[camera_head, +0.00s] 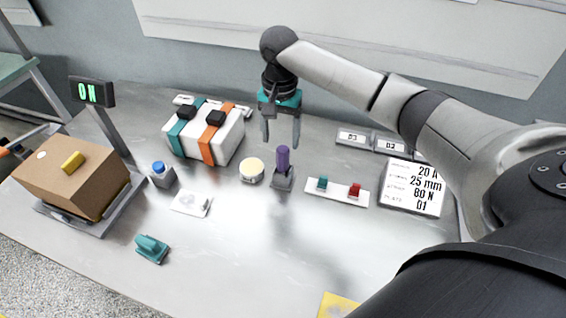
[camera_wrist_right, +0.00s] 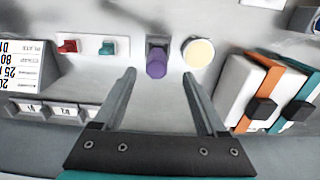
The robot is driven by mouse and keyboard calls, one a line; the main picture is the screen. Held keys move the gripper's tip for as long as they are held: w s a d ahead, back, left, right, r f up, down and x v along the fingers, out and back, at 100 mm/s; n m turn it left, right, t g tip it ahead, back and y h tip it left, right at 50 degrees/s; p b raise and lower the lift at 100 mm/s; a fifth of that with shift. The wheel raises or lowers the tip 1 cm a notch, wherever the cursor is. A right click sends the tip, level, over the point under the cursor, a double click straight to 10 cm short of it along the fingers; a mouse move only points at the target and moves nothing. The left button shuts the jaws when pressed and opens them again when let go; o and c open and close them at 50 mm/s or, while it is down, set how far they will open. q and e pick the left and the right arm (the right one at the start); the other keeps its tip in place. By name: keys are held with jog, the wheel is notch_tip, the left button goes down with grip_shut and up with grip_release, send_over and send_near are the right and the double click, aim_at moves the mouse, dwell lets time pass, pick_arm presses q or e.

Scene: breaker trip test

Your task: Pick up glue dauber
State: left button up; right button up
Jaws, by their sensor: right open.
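The likely glue dauber (camera_head: 283,158) is a purple upright handle standing in a small grey holder (camera_head: 282,180) near the middle of the table. It also shows in the right wrist view (camera_wrist_right: 156,62), just beyond and between the fingertips. My right gripper (camera_head: 281,140) is open and empty. It points down, with its fingers above and behind the purple handle in the head view, apart from it. The dauber's lower end is hidden in the holder. My left gripper is not in view.
A cream round pad (camera_head: 251,170) sits close left of the holder. A white plate with teal and red levers (camera_head: 337,191) lies to the right. A white strapped box (camera_head: 204,135), a blue button (camera_head: 158,168) and a cardboard box (camera_head: 70,180) stand left. The front middle table is clear.

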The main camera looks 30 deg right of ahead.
aim_at(283, 149)
jog(key=f, duration=0.2)
jog(key=f+b, duration=0.1)
jog(key=f, duration=0.3)
jog(key=shift+d+f, duration=0.2)
jog(key=shift+d, duration=0.15)
grip_shut()
dwell(0.3)
